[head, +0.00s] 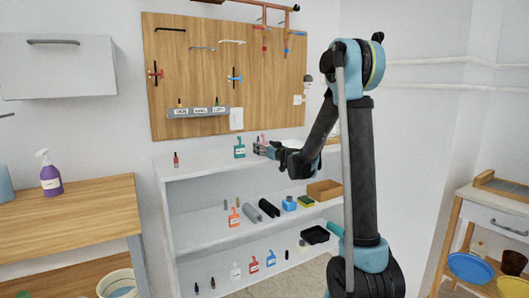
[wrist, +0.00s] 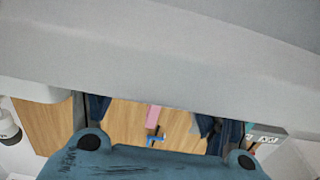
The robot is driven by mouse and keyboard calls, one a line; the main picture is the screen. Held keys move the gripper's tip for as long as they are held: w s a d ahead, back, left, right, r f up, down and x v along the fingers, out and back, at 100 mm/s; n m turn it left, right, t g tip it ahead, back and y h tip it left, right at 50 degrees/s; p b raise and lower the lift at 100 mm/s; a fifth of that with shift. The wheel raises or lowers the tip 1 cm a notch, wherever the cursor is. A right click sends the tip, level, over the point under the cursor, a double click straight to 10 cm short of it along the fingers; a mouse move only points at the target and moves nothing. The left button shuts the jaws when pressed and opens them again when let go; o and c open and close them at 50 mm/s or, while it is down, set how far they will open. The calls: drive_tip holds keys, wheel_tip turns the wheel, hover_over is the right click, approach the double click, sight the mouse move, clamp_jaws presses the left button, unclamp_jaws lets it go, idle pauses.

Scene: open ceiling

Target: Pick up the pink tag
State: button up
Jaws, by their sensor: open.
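The pink tag (wrist: 153,116) shows in the wrist view as a small upright pink strip between the two dark finger parts of my gripper (wrist: 160,122). In the head view a small pink piece (head: 262,138) shows at my gripper (head: 260,148), on the top of the white shelf unit, and its lower part is hidden. My gripper is open. I cannot tell whether its fingers touch the tag.
A teal tag (head: 239,151) stands left of my gripper on the white shelf unit (head: 205,157), with a small red bottle (head: 176,160) farther left. The wooden tool board (head: 190,60) rises behind. Several items fill the lower shelves.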

drive_tip(key=shift+w+a, duration=0.4)
drive_tip(key=shift+w, duration=0.15)
drive_tip(key=c, duration=1.2)
drive_tip(key=shift+r, duration=0.1)
